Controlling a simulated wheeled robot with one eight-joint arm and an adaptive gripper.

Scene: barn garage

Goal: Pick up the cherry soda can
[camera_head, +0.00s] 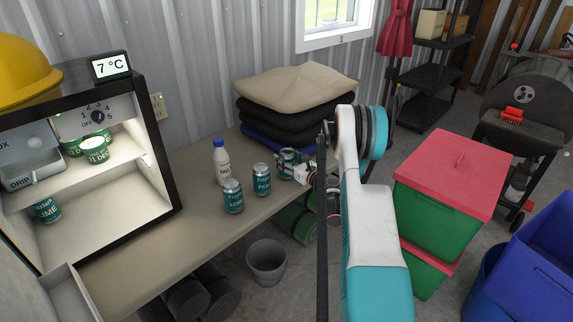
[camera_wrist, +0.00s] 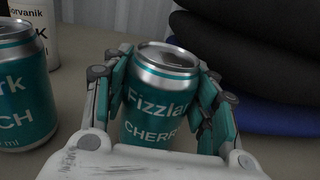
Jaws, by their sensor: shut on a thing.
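The cherry soda can (camera_wrist: 158,95) is teal and silver, with "Fizzlar" and "CHERR" readable on its side in the wrist view. It stands upright between the two fingers of my gripper (camera_wrist: 165,100), which is shut on it from both sides. In the head view the can (camera_head: 287,160) is at the right end of a row of cans on the bench, partly hidden by my gripper (camera_head: 303,172). Whether its base touches the bench cannot be seen.
Two similar teal cans (camera_head: 262,179) (camera_head: 233,196) and a white bottle with a blue cap (camera_head: 221,163) stand left of it on the bench (camera_head: 190,225). An open lit fridge (camera_head: 120,190) is at left; a grey bin (camera_head: 267,262) is below.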

